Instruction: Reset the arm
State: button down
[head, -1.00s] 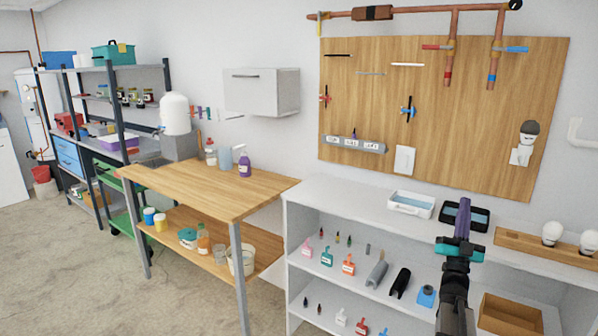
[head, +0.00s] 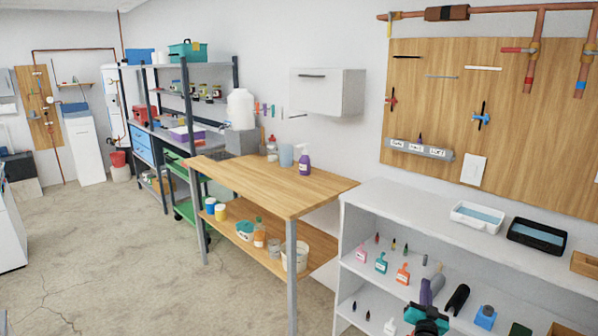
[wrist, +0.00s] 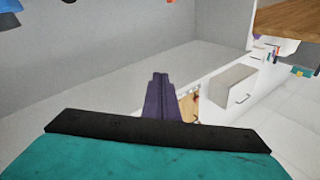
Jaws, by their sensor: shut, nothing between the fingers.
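My gripper (head: 425,285) shows at the bottom of the head view, with purple fingers and a teal body. It is in front of the lower shelves of the white shelf unit (head: 352,225). The fingers are together and hold nothing. In the wrist view the closed purple fingers (wrist: 159,76) stand up in the middle, above a black bar and the teal body. The rest of my arm is mostly below the head view's edge.
On the unit's top are a white tray (head: 477,218) and a black tray (head: 536,236). Small bottles and grey and black holders fill its shelves. The wooden workbench (head: 265,185) stands to the left. Open concrete floor (head: 120,245) lies further left.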

jog(key=s+a+f+n+g+y, duration=0.2)
jog(key=s+a+f+g+y, duration=0.15)
jog(key=a+f, duration=0.75)
jog(key=s+a+f+n+g+y, duration=0.15)
jog(key=s+a+f+g, duration=0.5)
jog(key=f, duration=0.95)
jog(key=s+a+f+n+g+y, duration=0.1)
jog(key=s+a+f+g, duration=0.3)
jog(key=s+f, duration=0.55)
jog(key=s+a+f+n+g+y, duration=0.1)
jog(key=s+a+f+n+g, duration=0.25)
jog(key=s, duration=1.05)
jog(key=s+r+g, duration=0.1)
jog(key=s+g, duration=0.6)
jog(key=s, duration=0.8)
jog(key=shift+s+a, duration=0.25)
jog(key=shift+s, duration=0.15)
jog(key=shift+d+r, duration=0.1)
jog(key=shift+d, duration=0.05)
